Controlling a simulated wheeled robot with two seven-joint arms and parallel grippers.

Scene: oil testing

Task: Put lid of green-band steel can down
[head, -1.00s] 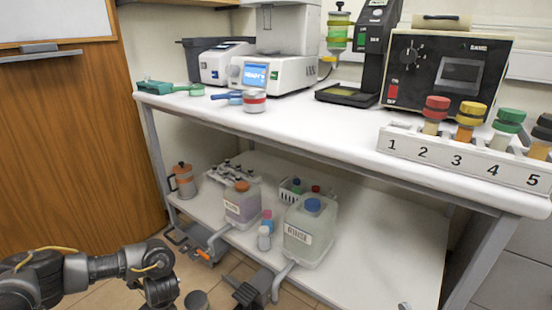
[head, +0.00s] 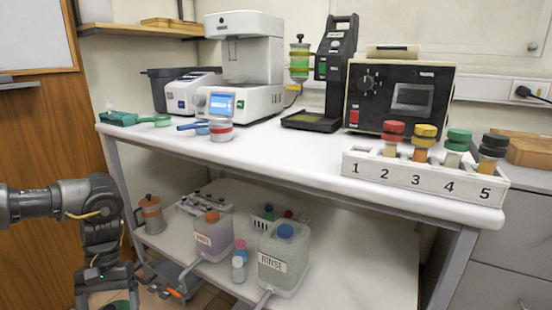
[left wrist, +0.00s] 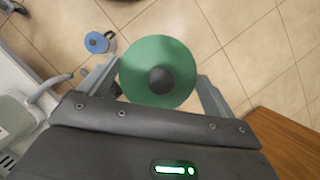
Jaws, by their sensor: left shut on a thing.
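The green round lid (left wrist: 158,70) with a dark knob is between the two fingers of my left gripper (left wrist: 155,80) in the left wrist view, over the tiled floor. My left gripper also shows in the head view (head: 106,288) at the lower left, pointing down beside the bench, with its tip cut off by the frame edge. It is shut on the lid. I cannot make out the green-band steel can in either view. My right gripper is not in view.
The white bench (head: 270,155) holds instruments, a red-band tin (head: 221,131) and a numbered rack (head: 420,182). Its lower shelf carries an orange-band steel can (head: 152,213) and a rinse jug (head: 283,262). A blue-topped vessel (left wrist: 97,42) with a handle shows near the lid.

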